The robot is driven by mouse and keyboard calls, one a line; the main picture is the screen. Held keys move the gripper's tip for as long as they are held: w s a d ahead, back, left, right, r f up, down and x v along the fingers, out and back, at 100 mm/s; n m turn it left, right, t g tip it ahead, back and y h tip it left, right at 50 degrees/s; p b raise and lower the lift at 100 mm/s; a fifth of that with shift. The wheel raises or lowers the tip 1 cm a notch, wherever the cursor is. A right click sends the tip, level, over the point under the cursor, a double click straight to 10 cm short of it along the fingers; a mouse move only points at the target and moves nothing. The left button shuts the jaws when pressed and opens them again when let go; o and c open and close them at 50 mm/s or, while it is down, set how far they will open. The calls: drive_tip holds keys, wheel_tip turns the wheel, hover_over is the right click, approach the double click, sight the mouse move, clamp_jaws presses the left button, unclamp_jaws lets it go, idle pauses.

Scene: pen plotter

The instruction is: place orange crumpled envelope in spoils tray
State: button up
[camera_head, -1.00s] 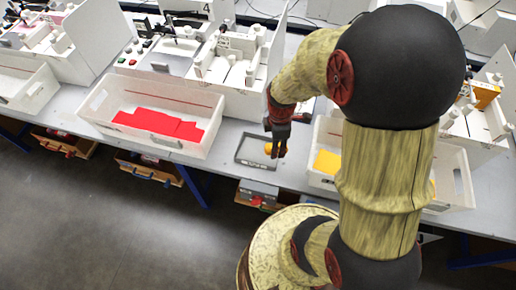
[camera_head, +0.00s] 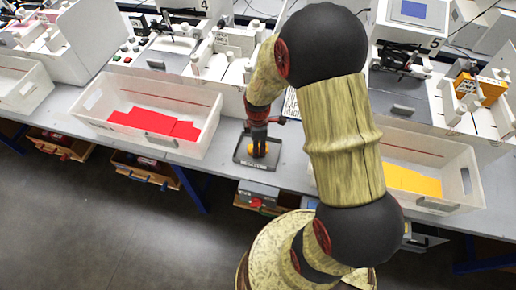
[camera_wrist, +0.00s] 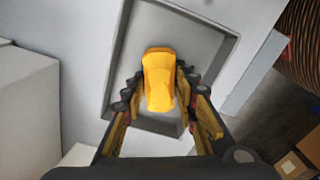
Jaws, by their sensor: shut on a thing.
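The orange crumpled envelope (camera_wrist: 159,82) shows in the wrist view between the two fingers of my gripper (camera_wrist: 160,76). The fingers are shut on its sides. In the head view a small part of the envelope (camera_head: 260,149) shows at the tip of my gripper (camera_head: 259,153). The grey shallow tray (camera_head: 240,158) is under and around it there, with dark lettering on its front edge too small to read. In the wrist view the tray's bare floor (camera_wrist: 205,38) lies behind the envelope. I cannot tell whether the envelope touches the floor.
A white bin with red sheets (camera_head: 115,95) stands left of the tray. A white bin with yellow sheets (camera_head: 455,160) stands to the right, partly behind my arm. White machines (camera_head: 215,65) line the back of the bench. The bench's front edge runs just before the tray.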

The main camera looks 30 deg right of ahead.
drive_tip(key=shift+f, duration=0.1)
drive_tip(key=o, duration=0.8)
drive_tip(key=s+a+r+m+t+p, duration=0.1)
drive_tip(key=s+a+r+m+p, duration=0.15)
drive_tip(key=r, duration=1.05)
drive_tip(key=s+a+r+m+t+p, duration=0.1)
drive_tip(key=a+r+m, duration=0.15)
drive_tip(key=r, duration=1.05)
drive_tip(key=s+a+r+m+t, duration=0.1)
drive_tip(key=s+r+m, duration=0.1)
drive_tip(key=s+r, duration=0.1)
drive_tip(key=s+a+r+m+t, duration=0.1)
drive_tip(key=s+r+m, duration=0.2)
drive_tip(key=s+r, duration=0.1)
drive_tip(key=s+a+r+m+t, duration=0.1)
drive_tip(key=s+a+r+m, duration=0.1)
drive_tip(key=s, duration=0.3)
drive_tip(key=shift+r+m+t, duration=0.3)
drive_tip(key=shift+r+m, duration=0.4)
drive_tip(key=shift+r, duration=0.15)
